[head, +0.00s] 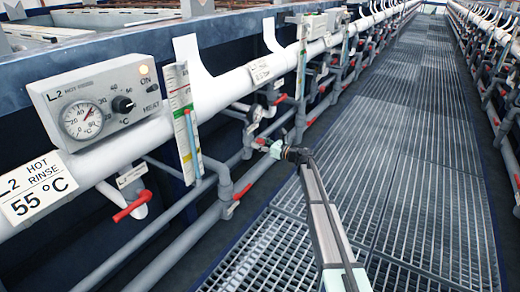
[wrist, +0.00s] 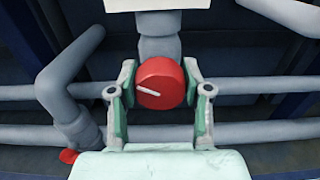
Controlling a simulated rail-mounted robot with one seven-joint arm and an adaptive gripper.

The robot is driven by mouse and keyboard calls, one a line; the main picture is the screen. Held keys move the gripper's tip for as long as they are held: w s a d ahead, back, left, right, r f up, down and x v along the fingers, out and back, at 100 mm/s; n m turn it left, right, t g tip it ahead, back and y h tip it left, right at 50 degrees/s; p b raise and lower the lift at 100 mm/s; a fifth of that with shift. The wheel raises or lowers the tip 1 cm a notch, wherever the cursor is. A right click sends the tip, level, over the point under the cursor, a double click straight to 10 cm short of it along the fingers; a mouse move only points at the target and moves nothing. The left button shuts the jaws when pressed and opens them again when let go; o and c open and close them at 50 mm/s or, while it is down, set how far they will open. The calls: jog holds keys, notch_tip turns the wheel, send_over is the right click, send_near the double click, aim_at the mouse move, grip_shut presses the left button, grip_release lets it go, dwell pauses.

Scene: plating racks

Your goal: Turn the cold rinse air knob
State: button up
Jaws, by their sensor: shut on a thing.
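A round red knob (wrist: 160,78) with a white pointer line sits at the lower end of a grey vertical pipe in the wrist view. The line runs from near the middle toward the upper left. My gripper (wrist: 160,92) is shut on the knob, one finger on each side. In the head view my gripper (head: 269,147) reaches in from the walkway to the pipework, and the red knob (head: 260,141) shows only as a small patch beside the fingers. A pale label (wrist: 150,4) above the knob is cut off and unreadable.
Grey pipes (wrist: 245,90) run behind and beside the knob. A red-handled valve (head: 133,204) and the hot rinse control box (head: 100,100) are at the left in the head view. The grating walkway (head: 400,130) is clear apart from my arm.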

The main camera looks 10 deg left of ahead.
jog(key=n+b, duration=0.4)
jog(key=shift+a+f+n, duration=0.1)
jog(key=shift+f+n, duration=0.1)
jog(key=shift+n, duration=0.1)
jog(key=n+b, duration=0.3)
jog(key=shift+n, duration=0.4)
jog(key=n+b, duration=0.1)
jog(key=n, duration=0.2)
jog(key=shift+r, duration=0.2)
jog(key=shift+n, duration=1.6)
jog(key=o, duration=1.2)
jog(key=shift+c, duration=0.2)
jog(key=shift+s, duration=0.1)
jog(key=v, duration=1.2)
